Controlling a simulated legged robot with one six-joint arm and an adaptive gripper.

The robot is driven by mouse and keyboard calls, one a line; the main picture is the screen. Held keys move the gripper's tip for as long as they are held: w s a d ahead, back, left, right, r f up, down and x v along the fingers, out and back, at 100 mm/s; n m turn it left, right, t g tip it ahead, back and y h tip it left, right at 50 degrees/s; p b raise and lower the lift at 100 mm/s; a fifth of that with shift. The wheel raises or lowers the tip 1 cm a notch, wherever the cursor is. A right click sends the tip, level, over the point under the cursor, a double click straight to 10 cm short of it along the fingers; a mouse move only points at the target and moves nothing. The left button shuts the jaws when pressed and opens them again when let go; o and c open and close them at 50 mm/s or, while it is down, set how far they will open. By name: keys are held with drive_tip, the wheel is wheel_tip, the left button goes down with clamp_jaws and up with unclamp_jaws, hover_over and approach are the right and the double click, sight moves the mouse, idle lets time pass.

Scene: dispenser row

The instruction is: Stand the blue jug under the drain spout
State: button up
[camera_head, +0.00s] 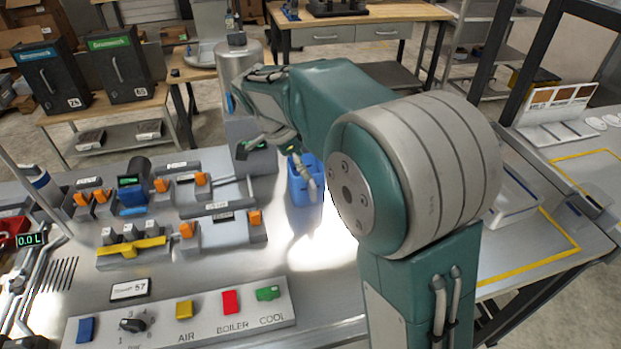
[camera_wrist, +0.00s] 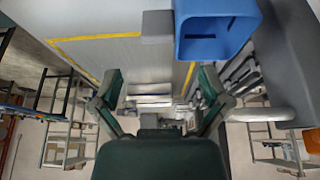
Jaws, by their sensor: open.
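The blue jug (camera_head: 305,188) stands upright on the steel bench, just past my forearm, partly covered by a gripper finger. In the wrist view the blue jug (camera_wrist: 215,38) fills the upper right, with its open top showing. In the head view my gripper (camera_head: 272,158) hangs beside the jug, in front of a grey unit. I cannot make out the drain spout for certain; my arm hides part of that area.
A steel cylinder (camera_head: 240,65) stands behind my gripper. Valve blocks with orange levers (camera_head: 202,179) cover the bench at left. A button panel (camera_head: 180,315) lies at the front. A shallow tray (camera_head: 515,200) sits at right. Bare bench shows in front of the jug.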

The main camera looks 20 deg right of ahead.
drive_tip(key=s+d+r+n+t+y, duration=0.1)
drive_tip(key=s+r+n, duration=0.3)
drive_tip(key=s, duration=0.2)
drive_tip(key=s+d+r+n+t+y, duration=0.1)
drive_tip(key=s+r+n+t+y, duration=0.15)
drive_tip(key=s+n, duration=0.35)
drive_tip(key=s+d+f+n+t+y, duration=0.1)
drive_tip(key=s+f+n+t, duration=0.1)
drive_tip(key=s+n, duration=0.6)
drive_tip(key=s+f, duration=0.1)
drive_tip(key=s, duration=0.3)
drive_tip(key=shift+s, duration=0.15)
idle(1.5)
